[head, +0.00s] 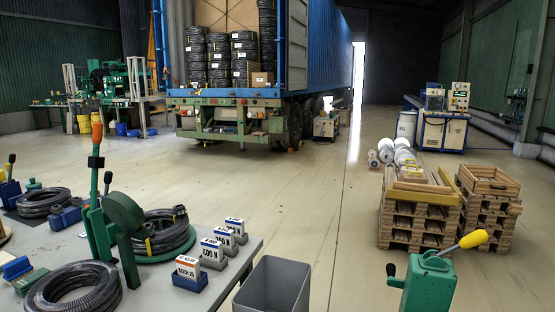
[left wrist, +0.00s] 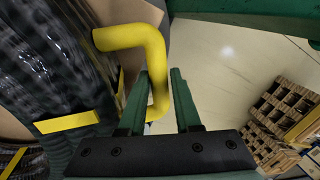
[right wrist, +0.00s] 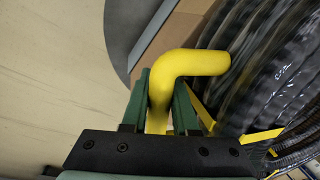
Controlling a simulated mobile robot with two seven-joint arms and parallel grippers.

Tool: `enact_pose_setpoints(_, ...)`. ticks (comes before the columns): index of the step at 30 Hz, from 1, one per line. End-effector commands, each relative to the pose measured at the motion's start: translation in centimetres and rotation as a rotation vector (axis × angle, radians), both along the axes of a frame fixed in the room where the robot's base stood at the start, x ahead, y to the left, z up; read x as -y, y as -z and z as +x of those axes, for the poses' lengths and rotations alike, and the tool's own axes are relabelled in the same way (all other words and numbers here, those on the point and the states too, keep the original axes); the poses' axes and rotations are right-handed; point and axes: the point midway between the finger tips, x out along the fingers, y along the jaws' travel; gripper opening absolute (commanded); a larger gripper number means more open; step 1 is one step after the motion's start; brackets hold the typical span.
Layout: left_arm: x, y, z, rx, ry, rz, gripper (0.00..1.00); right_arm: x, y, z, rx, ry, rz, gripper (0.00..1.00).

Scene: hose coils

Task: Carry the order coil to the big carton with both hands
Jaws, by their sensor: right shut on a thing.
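A black hose coil with yellow bands shows at close range in the left wrist view (left wrist: 55,60) and the right wrist view (right wrist: 275,60). A bent yellow handle (left wrist: 130,38) stands out beside the coil on the left. Its lower leg lies between the fingers of my open left gripper (left wrist: 163,85), with a gap on one side. My right gripper (right wrist: 163,90) is shut on another bent yellow handle (right wrist: 200,63). Neither gripper shows in the head view. Brown cardboard (right wrist: 178,25) shows behind the right handle; I cannot tell whether it is the big carton.
A grey table (head: 225,275) at left holds several hose coils, a green lever tool (head: 125,215) and small labelled boxes (head: 188,275). A grey bin (head: 272,290) stands beside it. Pallets (head: 415,225) are stacked at right. A truck (head: 235,105) stands behind; the floor between is clear.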

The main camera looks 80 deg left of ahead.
Motion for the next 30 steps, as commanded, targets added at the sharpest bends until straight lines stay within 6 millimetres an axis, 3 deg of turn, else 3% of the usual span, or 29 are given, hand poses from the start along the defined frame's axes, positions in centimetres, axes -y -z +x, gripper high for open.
enact_pose_setpoints(1, 0.02, -0.08, 0.01, 0.0, 0.0, 0.0, 0.38, -0.1, -0.45, 0.14, 0.005, 0.001, 0.003, 0.0)
enact_pose_setpoints(7, -0.01, 0.13, -0.09, -0.004, 0.0, 0.0, 0.61, -0.07, -0.39, 0.14, 0.005, 0.001, 0.003, 0.0)
enact_pose_setpoints(12, -0.03, 0.23, -0.14, -0.006, 0.0, 0.001, 0.62, -0.05, -0.36, 0.14, 0.005, 0.002, 0.002, 0.0)
enact_pose_setpoints(13, -0.06, 0.75, -0.36, -0.016, -0.001, 0.001, 0.62, 0.03, 0.2, -0.11, -0.006, 0.003, -0.001, 0.28)
enact_pose_setpoints(21, -0.05, 0.53, -0.26, -0.011, -0.001, 0.001, 0.62, 0.02, 0.13, -0.09, -0.005, 0.003, 0.0, 0.59)
enact_pose_setpoints(30, -0.06, 0.41, -0.2, -0.009, -0.001, 0.001, 0.62, 0.03, 0.1, -0.09, -0.005, 0.003, 0.0, 0.62)
